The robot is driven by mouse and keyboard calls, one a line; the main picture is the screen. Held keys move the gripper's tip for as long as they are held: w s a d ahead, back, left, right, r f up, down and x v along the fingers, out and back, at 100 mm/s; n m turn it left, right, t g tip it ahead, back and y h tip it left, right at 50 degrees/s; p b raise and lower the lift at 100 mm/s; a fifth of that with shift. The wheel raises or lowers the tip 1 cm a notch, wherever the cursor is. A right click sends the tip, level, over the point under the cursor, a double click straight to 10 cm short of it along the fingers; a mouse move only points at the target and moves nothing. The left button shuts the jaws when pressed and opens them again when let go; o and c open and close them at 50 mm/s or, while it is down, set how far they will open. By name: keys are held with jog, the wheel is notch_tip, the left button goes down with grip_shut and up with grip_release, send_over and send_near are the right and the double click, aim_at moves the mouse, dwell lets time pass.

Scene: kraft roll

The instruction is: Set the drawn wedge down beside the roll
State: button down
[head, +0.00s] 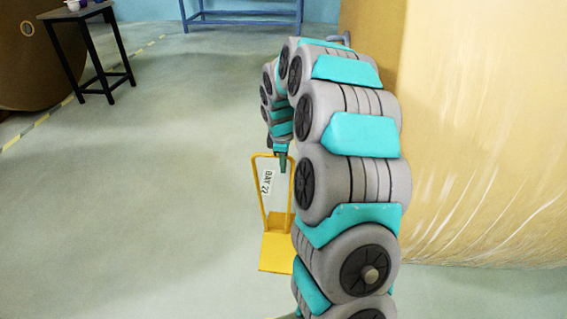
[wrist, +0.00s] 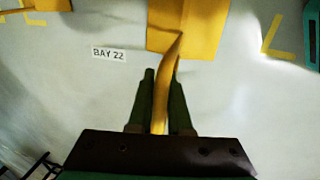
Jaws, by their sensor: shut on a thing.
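The yellow wedge (head: 276,252) has a flat sloped plate and a tall looped handle. It also shows in the wrist view (wrist: 190,40), ahead of the fingers. My gripper (head: 282,165) is at the top of the handle, and in the wrist view my gripper (wrist: 163,78) is shut with the yellow handle bar between its two dark fingers. The large pale wrapped roll (head: 480,140) stands at the right of the head view, with my arm partly in front of it. I cannot tell whether the wedge touches the floor.
A BAY 22 floor label (wrist: 109,54) lies left of the wedge, with yellow corner marks (wrist: 272,40) to the right. Another yellow thing (wrist: 45,5) shows at the wrist view's top left. A dark table (head: 85,45) and brown roll (head: 35,55) stand far left. Open floor lies left.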

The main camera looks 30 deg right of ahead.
jog(key=shift+s+f, duration=0.2)
jog(key=shift+f, duration=0.5)
jog(key=shift+s+f, duration=0.15)
jog(key=shift+f, duration=0.5)
dwell(0.3)
jog(key=c, duration=1.1)
grip_release()
jog(key=o, duration=0.3)
jog(key=shift+w+r, duration=0.2)
jog(key=shift+o, duration=0.2)
jog(key=shift+r, duration=0.15)
